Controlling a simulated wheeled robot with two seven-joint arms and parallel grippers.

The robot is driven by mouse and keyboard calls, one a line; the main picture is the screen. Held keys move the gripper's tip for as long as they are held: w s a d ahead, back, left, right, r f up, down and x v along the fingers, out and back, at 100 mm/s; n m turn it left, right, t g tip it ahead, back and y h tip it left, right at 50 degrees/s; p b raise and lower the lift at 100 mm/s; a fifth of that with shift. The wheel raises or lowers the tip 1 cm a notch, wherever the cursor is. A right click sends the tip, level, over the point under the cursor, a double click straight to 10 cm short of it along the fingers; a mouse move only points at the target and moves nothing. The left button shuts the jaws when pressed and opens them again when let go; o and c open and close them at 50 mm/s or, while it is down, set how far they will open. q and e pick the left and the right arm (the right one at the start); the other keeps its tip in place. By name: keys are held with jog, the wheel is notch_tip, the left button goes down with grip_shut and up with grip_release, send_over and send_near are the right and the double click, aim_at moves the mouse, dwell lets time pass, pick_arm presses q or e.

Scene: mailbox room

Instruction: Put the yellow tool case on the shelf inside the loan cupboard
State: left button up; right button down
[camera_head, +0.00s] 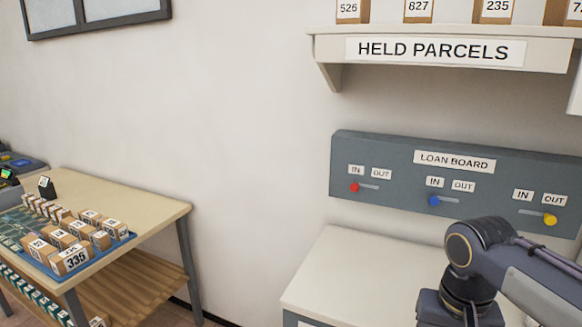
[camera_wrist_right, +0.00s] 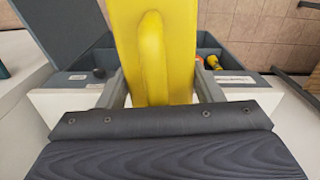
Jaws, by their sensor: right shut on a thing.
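The yellow tool case (camera_wrist_right: 153,60) fills the upper middle of the right wrist view, with its raised handle facing the camera. My right gripper (camera_wrist_right: 158,88) is shut on it, one finger on each side. The right arm shows at the bottom right of the head view, but its gripper is out of that frame. I cannot make out the loan cupboard for certain in either view. My left gripper is not in view.
A blue-grey open box (camera_wrist_right: 95,60) with small items inside lies behind the case. The head view shows a loan board (camera_head: 400,158) above a pale worktop (camera_head: 345,270), a held parcels shelf (camera_head: 330,35), and a table (camera_head: 150,205) with small parcels at left.

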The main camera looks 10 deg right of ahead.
jog(key=w+a+f+n, duration=0.1)
jog(key=w+a+f, duration=0.2)
jog(key=f, duration=0.5)
jog(key=w+a+f+n, duration=0.2)
jog(key=w+f, duration=0.4)
jog(key=f, duration=0.3)
jog(key=w+a+f+n, duration=0.2)
jog(key=w+a+f, duration=0.1)
jog(key=f, duration=0.5)
jog(key=shift+w+a+f, duration=0.3)
jog(key=shift+w+a, duration=0.05)
jog(key=shift+w, duration=0.35)
